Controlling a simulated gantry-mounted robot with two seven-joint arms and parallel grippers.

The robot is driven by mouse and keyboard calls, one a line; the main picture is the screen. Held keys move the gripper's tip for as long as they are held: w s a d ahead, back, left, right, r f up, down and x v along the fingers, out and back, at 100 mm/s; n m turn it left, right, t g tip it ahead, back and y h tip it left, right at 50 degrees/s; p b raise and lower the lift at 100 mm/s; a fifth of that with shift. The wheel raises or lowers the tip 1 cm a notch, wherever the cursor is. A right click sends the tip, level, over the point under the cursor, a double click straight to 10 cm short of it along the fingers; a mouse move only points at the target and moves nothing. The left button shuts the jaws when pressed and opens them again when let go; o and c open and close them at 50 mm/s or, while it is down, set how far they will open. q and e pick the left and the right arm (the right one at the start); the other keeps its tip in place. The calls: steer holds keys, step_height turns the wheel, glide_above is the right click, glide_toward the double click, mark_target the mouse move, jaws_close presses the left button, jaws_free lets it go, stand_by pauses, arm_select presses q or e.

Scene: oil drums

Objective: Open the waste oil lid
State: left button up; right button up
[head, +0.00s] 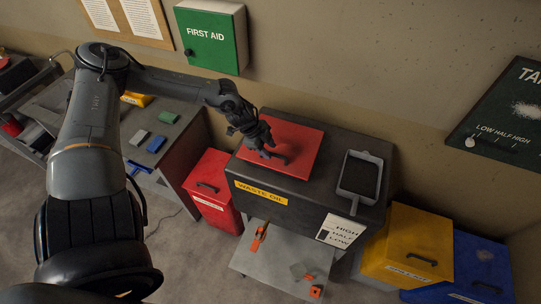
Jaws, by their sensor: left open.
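The waste oil lid (297,146) is a flat red panel on top of the dark waste oil cabinet (310,193), which has a yellow "WASTE OIL" label on its front. The lid looks closed, lying flat on the cabinet top. A dark handle (275,157) sits near the lid's front left part. My left gripper (264,152) is open over the lid, right at the handle. I cannot tell whether its fingers touch the handle or are around it. My right gripper is not in view.
A grey tray with a handle (360,177) lies on the cabinet top, right of the lid. Red (209,190), yellow (407,244) and blue (470,268) bins stand beside the cabinet. A low grey surface (285,262) with orange pieces is in front. A green first aid box (211,37) hangs behind.

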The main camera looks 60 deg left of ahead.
arm_select(q)
steer(key=shift+b+x, duration=0.75)
steer(key=shift+x, duration=0.2)
steer(key=shift+w, duration=0.1)
jaws_close()
